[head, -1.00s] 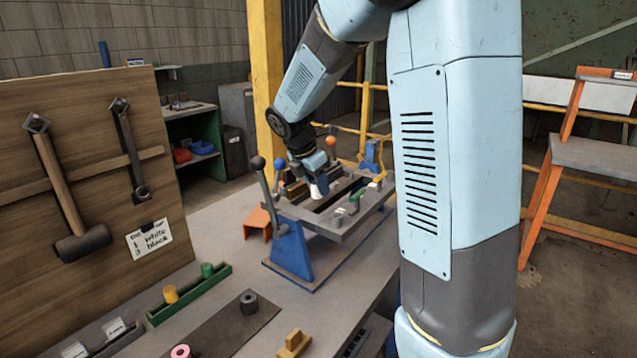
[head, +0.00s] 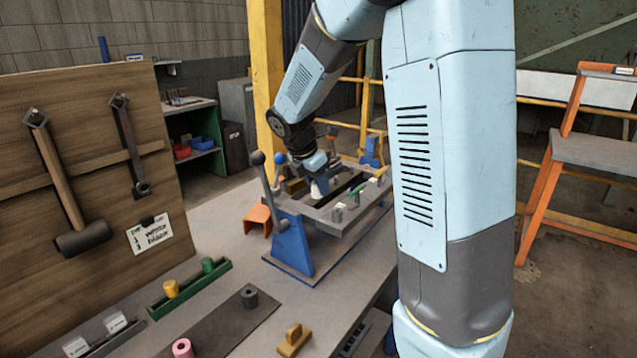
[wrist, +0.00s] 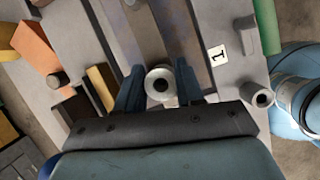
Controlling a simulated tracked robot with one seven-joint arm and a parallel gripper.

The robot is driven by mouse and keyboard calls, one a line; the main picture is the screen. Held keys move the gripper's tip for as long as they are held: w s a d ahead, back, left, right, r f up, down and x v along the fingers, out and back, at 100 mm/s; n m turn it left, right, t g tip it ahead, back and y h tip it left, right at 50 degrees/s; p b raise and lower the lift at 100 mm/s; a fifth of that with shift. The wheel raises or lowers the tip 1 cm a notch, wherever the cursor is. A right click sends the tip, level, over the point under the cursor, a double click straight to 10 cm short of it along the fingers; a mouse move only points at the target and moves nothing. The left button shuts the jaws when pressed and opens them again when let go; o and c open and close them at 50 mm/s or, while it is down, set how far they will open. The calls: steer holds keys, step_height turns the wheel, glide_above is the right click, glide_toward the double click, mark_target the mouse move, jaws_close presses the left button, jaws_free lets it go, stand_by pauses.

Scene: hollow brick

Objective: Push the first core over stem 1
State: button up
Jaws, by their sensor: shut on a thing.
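My gripper (wrist: 159,88) is shut on a white core (wrist: 160,83), a short ring-shaped cylinder seen from above between the two dark fingers. A grey round shape shows in the core's hole; I cannot tell whether it is a stem tip. In the head view the white core (head: 320,187) is under my gripper (head: 317,172), over the slotted grey frame (head: 345,232) on blue supports. A card marked 1 (wrist: 217,55) lies on the frame to the right of the core. How far the core sits above or around a stem is hidden.
Grey cylinders (wrist: 257,95) stand on the frame at right. An upright lever with a dark knob (head: 259,160) stands at the frame's left. A green tray (head: 190,290), a dark core (head: 249,297) and a pink core (head: 182,348) lie on the bench.

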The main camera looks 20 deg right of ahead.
steer(key=shift+f, duration=0.2)
steer(key=o, duration=1.1)
steer(key=shift+o, duration=0.2)
steer(key=v, duration=1.3)
steer(key=shift+r, duration=0.35)
steer(key=shift+s, duration=0.1)
steer(key=s+d+m+t+y, duration=0.2)
steer(key=s+m, duration=0.9)
steer(key=s, duration=0.2)
steer(key=s+d+m+t+y, duration=0.1)
steer(key=s+d+m+y, duration=0.1)
steer(key=s+m, duration=0.9)
steer(key=shift+s+d+m+t, duration=0.4)
steer(key=shift+s+d, duration=0.05)
steer(key=shift+s, duration=0.65)
